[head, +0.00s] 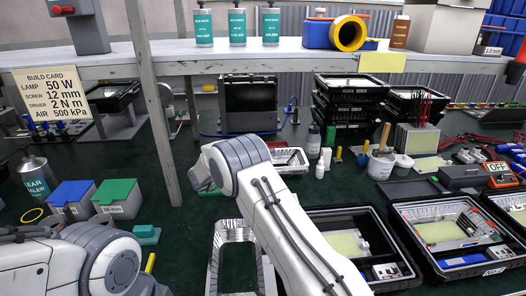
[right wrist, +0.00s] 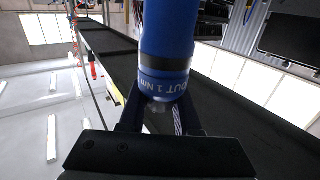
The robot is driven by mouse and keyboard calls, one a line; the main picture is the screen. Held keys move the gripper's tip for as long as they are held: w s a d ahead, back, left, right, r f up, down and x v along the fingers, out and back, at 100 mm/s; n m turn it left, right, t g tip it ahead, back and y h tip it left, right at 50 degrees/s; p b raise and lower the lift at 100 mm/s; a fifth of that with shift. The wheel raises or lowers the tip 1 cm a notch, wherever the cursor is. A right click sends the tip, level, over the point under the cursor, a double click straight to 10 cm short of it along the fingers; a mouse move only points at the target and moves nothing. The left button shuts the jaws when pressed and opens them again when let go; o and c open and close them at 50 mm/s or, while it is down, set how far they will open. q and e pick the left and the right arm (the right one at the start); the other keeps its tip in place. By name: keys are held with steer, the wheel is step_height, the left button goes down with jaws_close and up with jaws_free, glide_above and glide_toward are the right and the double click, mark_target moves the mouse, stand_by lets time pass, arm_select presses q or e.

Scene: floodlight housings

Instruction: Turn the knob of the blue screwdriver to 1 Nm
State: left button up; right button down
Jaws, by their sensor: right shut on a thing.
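The blue screwdriver (right wrist: 167,35) fills the upper middle of the right wrist view, with a dark grey band around it. My right gripper (right wrist: 160,108) is shut on this lower end, one dark finger on each side. In the head view, my right arm reaches up from the bottom, and its fingers and the screwdriver are hidden behind the wrist. Part of my left arm shows at the lower left; its fingers are out of the picture.
A build card (head: 52,94) at the left reads "DRIVER 2 N m". A grey post (head: 154,100) holds the shelf (head: 270,62) close to my right wrist. A metal housing (head: 238,233) and open black cases (head: 400,213) stand near the arm. Green-lidded (head: 114,192) and blue-lidded boxes (head: 72,193) stand left.

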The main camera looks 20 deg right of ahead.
steer(key=shift+g, duration=0.3)
steer(key=c, duration=0.6)
jaws_free()
steer(key=b+v, duration=0.2)
steer(key=v, duration=0.8)
steer(key=shift+a, duration=0.25)
steer(key=shift+s, duration=0.1)
